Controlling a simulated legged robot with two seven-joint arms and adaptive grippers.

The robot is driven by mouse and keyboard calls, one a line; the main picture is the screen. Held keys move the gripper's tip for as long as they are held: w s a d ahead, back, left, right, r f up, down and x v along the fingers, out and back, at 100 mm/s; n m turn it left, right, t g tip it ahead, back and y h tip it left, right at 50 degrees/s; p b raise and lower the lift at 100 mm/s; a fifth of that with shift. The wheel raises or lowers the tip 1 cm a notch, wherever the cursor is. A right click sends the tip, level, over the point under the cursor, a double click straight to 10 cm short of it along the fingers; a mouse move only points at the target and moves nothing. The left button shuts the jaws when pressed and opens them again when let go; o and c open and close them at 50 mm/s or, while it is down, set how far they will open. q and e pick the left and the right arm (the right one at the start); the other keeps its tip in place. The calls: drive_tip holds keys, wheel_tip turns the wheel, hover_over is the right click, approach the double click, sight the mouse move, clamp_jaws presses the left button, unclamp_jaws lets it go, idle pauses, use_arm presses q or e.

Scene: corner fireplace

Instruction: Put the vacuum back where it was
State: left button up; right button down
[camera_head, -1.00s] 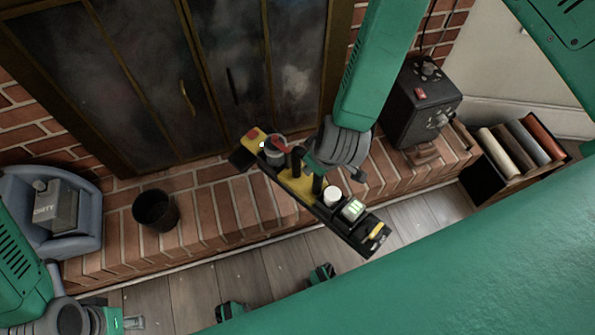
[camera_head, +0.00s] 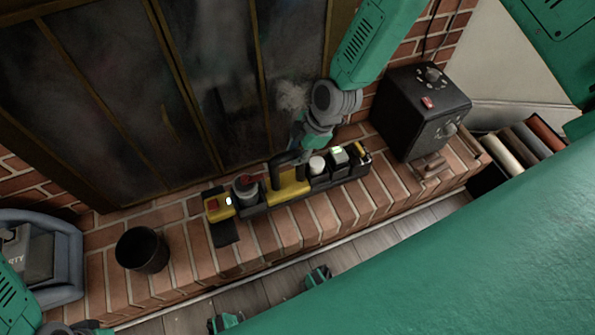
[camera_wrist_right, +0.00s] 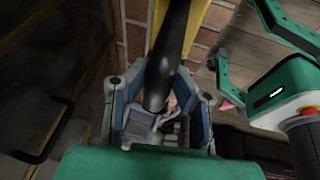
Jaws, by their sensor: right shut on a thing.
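The vacuum (camera_head: 288,187) is a long black and yellow unit with a grey round part, a white cap and a small green-lit display. It lies lengthwise along the brick hearth, in front of the dark doors. I cannot tell whether it touches the bricks. My right gripper (camera_head: 300,152) comes down from above and is shut on its black handle. In the right wrist view the handle (camera_wrist_right: 167,65) runs between the fingers (camera_wrist_right: 160,115).
A black box with knobs (camera_head: 415,115) stands on the hearth, right of the vacuum. A black bucket (camera_head: 142,250) stands to the left, with a grey-blue container (camera_head: 62,250) farther left. A low book rack (camera_head: 490,180) is at the right. Dark glass doors (camera_head: 130,110) rise behind.

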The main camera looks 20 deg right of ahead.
drive_tip(key=b, duration=0.3)
approach(296, 180)
drive_tip(key=a+f, duration=0.1)
drive_tip(key=w+a+f, duration=0.1)
drive_tip(key=f, duration=0.1)
drive_tip(key=a+f, duration=0.1)
drive_tip(key=a, duration=0.1)
drive_tip(key=shift+w+f, duration=0.2)
drive_tip(key=shift+w, duration=0.2)
drive_tip(key=c, duration=1.4)
unclamp_jaws()
drive_tip(key=shift+s+d, duration=0.1)
drive_tip(key=shift+o, duration=0.2)
drive_tip(key=p+v, duration=0.4)
drive_tip(key=v, duration=0.8)
